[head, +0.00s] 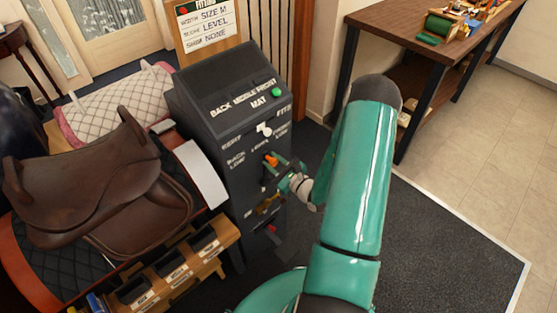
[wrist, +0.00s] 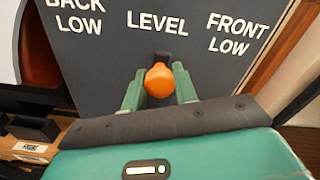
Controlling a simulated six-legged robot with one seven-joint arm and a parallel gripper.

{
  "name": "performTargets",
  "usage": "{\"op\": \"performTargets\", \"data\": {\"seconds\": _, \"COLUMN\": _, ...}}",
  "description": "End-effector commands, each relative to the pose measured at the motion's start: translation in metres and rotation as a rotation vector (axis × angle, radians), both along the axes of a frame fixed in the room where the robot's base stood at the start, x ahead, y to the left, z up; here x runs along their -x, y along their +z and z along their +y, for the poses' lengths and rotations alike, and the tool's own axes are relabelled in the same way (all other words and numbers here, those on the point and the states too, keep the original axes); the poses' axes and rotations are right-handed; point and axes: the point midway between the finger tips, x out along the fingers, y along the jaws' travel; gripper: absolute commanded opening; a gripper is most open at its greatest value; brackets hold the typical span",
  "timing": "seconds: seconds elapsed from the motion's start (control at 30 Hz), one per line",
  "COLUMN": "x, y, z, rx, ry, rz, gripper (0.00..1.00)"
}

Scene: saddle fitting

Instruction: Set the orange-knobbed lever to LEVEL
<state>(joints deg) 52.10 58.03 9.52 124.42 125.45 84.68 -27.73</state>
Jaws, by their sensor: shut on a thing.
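The orange knob (wrist: 160,80) of the lever sits between the two green fingers of my gripper (wrist: 160,90) in the wrist view. My gripper is shut on it. The knob is directly below the word LEVEL (wrist: 157,24), with BACK LOW to the left and FRONT LOW to the right. In the head view the orange knob (head: 271,160) shows on the front of the dark grey console (head: 228,120), with my gripper (head: 277,169) at it. The lever's shaft is mostly hidden behind the knob.
A brown saddle (head: 100,185) on a stand is left of the console. A green button (head: 277,92) and a white knob (head: 264,130) are on the console above the lever. A wooden workbench (head: 420,28) stands at the back right. Floor at the right is clear.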

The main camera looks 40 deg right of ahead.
Motion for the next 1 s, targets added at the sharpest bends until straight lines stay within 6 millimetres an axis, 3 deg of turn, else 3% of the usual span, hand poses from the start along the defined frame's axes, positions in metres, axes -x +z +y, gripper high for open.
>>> {"op": "performTargets", "data": {"seconds": 0.1, "x": 0.001, "y": 0.000, "z": 0.008, "rx": 0.047, "ry": 0.005, "rz": -0.005, "gripper": 0.00}}
{"op": "performTargets", "data": {"seconds": 0.43, "x": 0.001, "y": 0.000, "z": 0.009, "rx": 0.065, "ry": 0.001, "rz": -0.006, "gripper": 0.00}}
{"op": "performTargets", "data": {"seconds": 0.47, "x": 0.001, "y": 0.000, "z": 0.009, "rx": 0.065, "ry": 0.001, "rz": -0.006, "gripper": 0.30}}
{"op": "performTargets", "data": {"seconds": 0.57, "x": 0.001, "y": 0.000, "z": 0.009, "rx": 0.064, "ry": 0.000, "rz": -0.007, "gripper": 0.50}}
{"op": "performTargets", "data": {"seconds": 0.87, "x": 0.002, "y": 0.000, "z": 0.010, "rx": 0.064, "ry": 0.000, "rz": -0.008, "gripper": 0.51}}
{"op": "performTargets", "data": {"seconds": 1.0, "x": 0.012, "y": 0.000, "z": 0.008, "rx": 0.064, "ry": -0.001, "rz": -0.006, "gripper": 0.51}}
